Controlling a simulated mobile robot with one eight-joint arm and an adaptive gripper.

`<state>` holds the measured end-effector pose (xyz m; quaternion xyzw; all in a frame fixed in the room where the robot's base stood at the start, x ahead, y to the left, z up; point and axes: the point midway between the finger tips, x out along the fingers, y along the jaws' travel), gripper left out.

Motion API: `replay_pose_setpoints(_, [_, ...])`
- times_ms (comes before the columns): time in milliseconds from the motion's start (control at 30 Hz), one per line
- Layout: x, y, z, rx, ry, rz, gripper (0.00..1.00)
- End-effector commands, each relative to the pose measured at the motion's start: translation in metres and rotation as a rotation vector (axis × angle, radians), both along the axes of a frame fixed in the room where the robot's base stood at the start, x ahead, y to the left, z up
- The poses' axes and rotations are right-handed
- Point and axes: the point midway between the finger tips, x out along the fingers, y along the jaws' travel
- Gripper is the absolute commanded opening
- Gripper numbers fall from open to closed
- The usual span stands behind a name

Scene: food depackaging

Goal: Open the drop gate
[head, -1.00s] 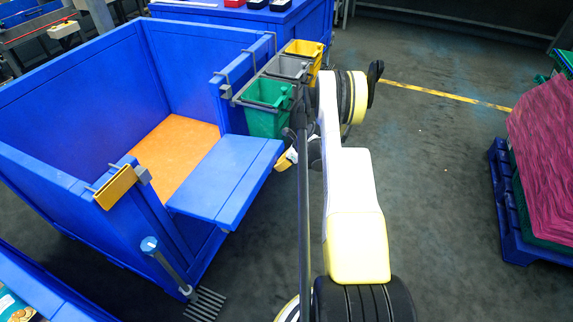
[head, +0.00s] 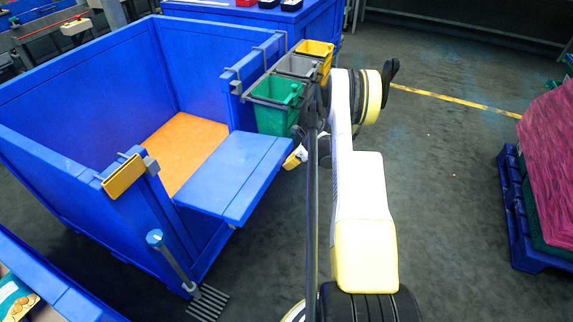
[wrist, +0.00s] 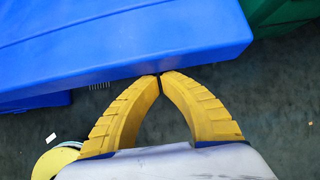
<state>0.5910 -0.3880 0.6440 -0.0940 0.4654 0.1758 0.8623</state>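The drop gate (head: 232,176) is a blue panel on the side of a big blue bin (head: 60,165). It is folded outward and lies about level, so the bin's side is open above it. In the wrist view the blue panel (wrist: 120,45) fills the upper left, its edge right at my fingertips. My gripper (wrist: 160,76) has yellow ribbed fingers whose tips meet, with nothing seen between them. Whether the tips touch the panel I cannot tell. In the head view my gripper (head: 295,157) shows just right of the gate's outer end, partly hidden by my arm.
The bin has an orange floor (head: 185,150). Green (head: 277,105), grey (head: 298,66) and yellow (head: 316,50) small bins hang on its rim beside the gate. A yellow plate (head: 123,177) sits on the near post. Open floor (head: 450,190) lies right of my arm.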

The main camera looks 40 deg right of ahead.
Motion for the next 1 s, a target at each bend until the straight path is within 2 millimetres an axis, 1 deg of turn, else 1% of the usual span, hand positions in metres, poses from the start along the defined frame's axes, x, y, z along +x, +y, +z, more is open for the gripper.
replay_pose_setpoints(33, [-0.008, -0.004, 0.024, 0.001, -0.002, -0.004, 0.0])
replay_pose_setpoints(100, [-0.018, -0.008, 0.04, 0.0, -0.001, -0.005, 0.0])
replay_pose_setpoints(200, [-0.03, -0.013, 0.059, 0.0, 0.0, -0.004, 0.0])
replay_pose_setpoints(333, [-0.041, -0.018, 0.075, 0.0, 0.0, -0.004, 0.0])
replay_pose_setpoints(500, [-0.048, -0.021, 0.085, -0.001, 0.0, -0.003, 0.0])
replay_pose_setpoints(767, [-0.049, -0.021, 0.086, -0.002, -0.001, -0.001, 0.0])
replay_pose_setpoints(833, [-0.046, -0.018, 0.091, -0.013, -0.002, 0.016, 0.0])
replay_pose_setpoints(867, [-0.044, -0.015, 0.097, -0.023, -0.003, 0.031, 0.0])
replay_pose_setpoints(933, [-0.037, -0.003, 0.116, -0.064, -0.009, 0.091, 0.0])
replay_pose_setpoints(967, [-0.033, 0.004, 0.127, -0.089, -0.012, 0.127, 0.0])
replay_pose_setpoints(1000, [-0.028, 0.016, 0.145, -0.131, -0.019, 0.185, 0.0])
